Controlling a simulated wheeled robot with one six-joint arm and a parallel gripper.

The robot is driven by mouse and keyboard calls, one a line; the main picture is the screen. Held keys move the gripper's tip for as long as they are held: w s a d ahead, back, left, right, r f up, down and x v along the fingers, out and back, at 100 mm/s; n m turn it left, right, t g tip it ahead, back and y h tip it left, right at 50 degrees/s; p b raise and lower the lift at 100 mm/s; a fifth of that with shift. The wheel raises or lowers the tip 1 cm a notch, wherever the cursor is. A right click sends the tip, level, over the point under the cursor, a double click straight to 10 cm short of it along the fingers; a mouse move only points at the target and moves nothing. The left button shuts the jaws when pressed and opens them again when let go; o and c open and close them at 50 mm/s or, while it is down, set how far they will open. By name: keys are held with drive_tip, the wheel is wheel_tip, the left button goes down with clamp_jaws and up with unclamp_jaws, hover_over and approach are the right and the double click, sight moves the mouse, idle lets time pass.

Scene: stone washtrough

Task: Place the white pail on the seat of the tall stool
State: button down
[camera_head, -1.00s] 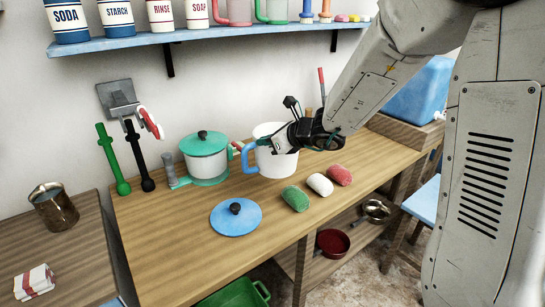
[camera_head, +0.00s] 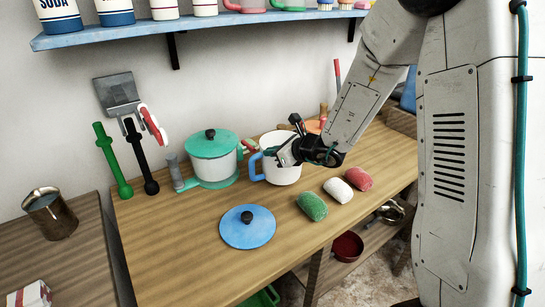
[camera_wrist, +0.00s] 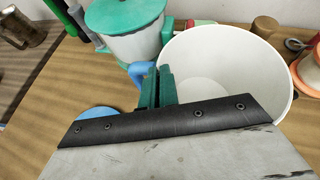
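The white pail (camera_head: 283,172) with its blue handle stands upright on the wooden worktop, right of the green-lidded pot. My gripper (camera_head: 284,153) is at the pail's rim near the handle. In the wrist view the green fingers (camera_wrist: 160,88) sit close together at the left side of the pail (camera_wrist: 225,70), and appear shut on its wall; the exact contact is partly hidden. The pail looks empty inside. The tall stool does not show in the current views; a blue seat was at the right earlier.
The green-lidded pot (camera_head: 212,160) is close left of the pail. A blue lid (camera_head: 247,227) and green (camera_head: 312,206), white (camera_head: 338,191) and red (camera_head: 358,179) rolls lie in front. A blue shelf (camera_head: 200,31) runs above. A red pan (camera_head: 347,246) is below.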

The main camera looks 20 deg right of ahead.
drive_tip(key=shift+f, duration=0.85)
drive_tip(key=shift+f, duration=0.15)
drive_tip(key=c, duration=1.7)
unclamp_jaws()
